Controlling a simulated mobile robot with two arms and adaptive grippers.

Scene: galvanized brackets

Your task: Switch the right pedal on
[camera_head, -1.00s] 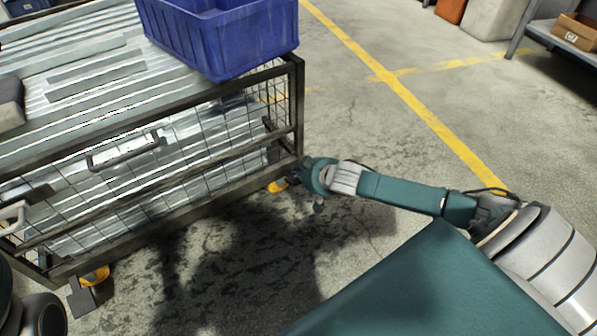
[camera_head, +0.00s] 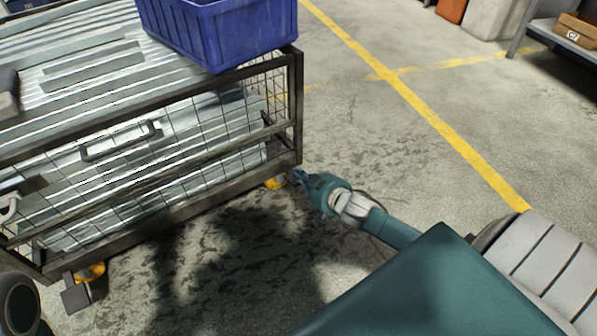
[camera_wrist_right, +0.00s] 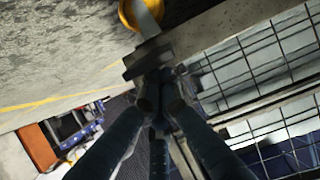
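The right pedal (camera_wrist_right: 146,57) is a dark flat plate on a yellow caster (camera_wrist_right: 141,14) under the cart's right corner. In the head view that yellow caster (camera_head: 276,183) shows, but its pedal is largely hidden by my right gripper (camera_head: 299,177). In the wrist view the fingertips of my right gripper (camera_wrist_right: 161,88) are close together just at the pedal's near edge, with nothing seen between them. I cannot tell whether they touch it.
The wire-mesh cart (camera_head: 150,215) carries metal sheets and a blue bin (camera_head: 215,35). Another caster with a grey pedal (camera_head: 76,293) is at its left corner. A shelf (camera_head: 545,35) stands at the far right. The concrete floor right of the cart is clear.

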